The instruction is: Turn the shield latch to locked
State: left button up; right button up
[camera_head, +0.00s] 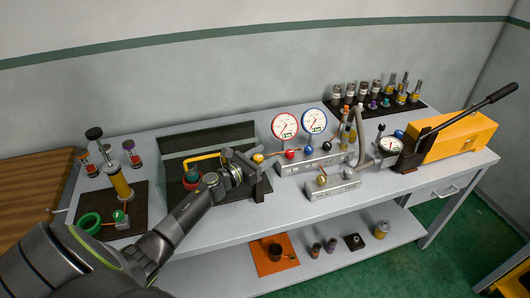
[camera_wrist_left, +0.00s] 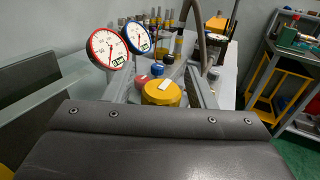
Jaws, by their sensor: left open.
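The shield (camera_head: 222,143) is a clear panel box with a dark frame and a yellow handle (camera_head: 203,158), left of the middle of the bench. At its right end is a yellow round knob (camera_head: 258,158), which I take to be the latch. In the left wrist view the knob (camera_wrist_left: 160,93) shows a white mark on top. My left gripper (camera_head: 252,163) is open beside the knob. In the wrist view its grey fingers (camera_wrist_left: 161,80) stand on either side of the knob; contact cannot be told. My right gripper is not in view.
Two gauges, red-rimmed (camera_head: 284,126) and blue-rimmed (camera_head: 314,121), stand behind a manifold block (camera_head: 318,158) with red and blue knobs. A yellow pump (camera_head: 460,140) with a long lever is at the right. A dark stand (camera_head: 118,213) is at the left.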

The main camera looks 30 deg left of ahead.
pick_arm(q)
jog(key=shift+s+r, duration=0.1)
jog(key=shift+s, duration=0.1)
jog(key=shift+c, duration=0.5)
jog(key=shift+w, duration=0.1)
jog(key=c, duration=0.9)
jog(key=shift+o, duration=0.2)
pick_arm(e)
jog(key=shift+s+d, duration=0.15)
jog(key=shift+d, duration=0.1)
